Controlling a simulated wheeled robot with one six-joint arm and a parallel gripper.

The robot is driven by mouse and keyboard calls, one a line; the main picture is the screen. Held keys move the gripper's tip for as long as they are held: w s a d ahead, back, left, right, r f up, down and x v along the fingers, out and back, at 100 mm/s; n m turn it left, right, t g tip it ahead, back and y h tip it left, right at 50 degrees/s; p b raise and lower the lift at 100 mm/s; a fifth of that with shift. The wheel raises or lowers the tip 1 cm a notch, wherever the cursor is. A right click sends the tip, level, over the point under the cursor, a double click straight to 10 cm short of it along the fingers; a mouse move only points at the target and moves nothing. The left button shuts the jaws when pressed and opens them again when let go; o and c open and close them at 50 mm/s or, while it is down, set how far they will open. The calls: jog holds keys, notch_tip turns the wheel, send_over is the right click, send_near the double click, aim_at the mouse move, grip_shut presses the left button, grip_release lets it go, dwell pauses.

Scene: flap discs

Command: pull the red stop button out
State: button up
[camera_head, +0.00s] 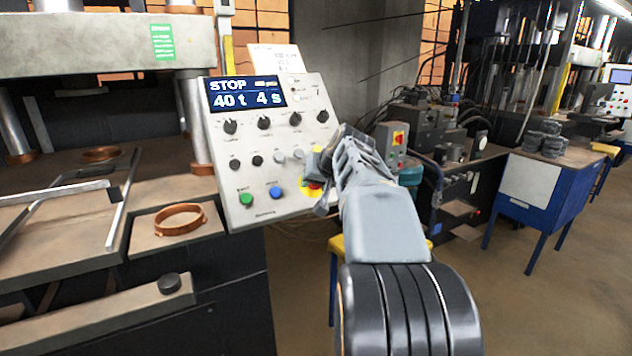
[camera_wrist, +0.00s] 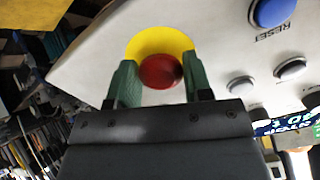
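The red stop button (camera_wrist: 160,71) is a round red knob on a yellow disc (camera_wrist: 160,41) at the lower right of the pale control panel (camera_head: 225,175). In the head view, my gripper hides most of the button, and a little red and yellow shows beside it. My gripper (camera_wrist: 161,75) has one green finger on each side of the knob in the wrist view. The inner faces look to be against the knob's two sides. The panel's display (camera_head: 246,93) reads "STOP 40 t 4 s".
A green button (camera_head: 246,199) and a blue reset button (camera_head: 276,192) sit left of the stop button, with several grey buttons and dark knobs above. A press table with a copper ring (camera_head: 181,219) stands at left. A blue cabinet (camera_head: 545,190) stands at right.

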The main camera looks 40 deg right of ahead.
jog(key=c, duration=0.8)
jog(key=shift+s+a+r, duration=0.1)
jog(key=shift+s+r, duration=0.4)
jog(key=shift+r, duration=0.05)
jog(key=o, duration=1.1)
jog(key=shift+s, duration=0.2)
jog(key=shift+o, duration=0.7)
jog(key=shift+w, duration=0.1)
jog(key=v, duration=1.4)
jog(key=shift+p, duration=0.35)
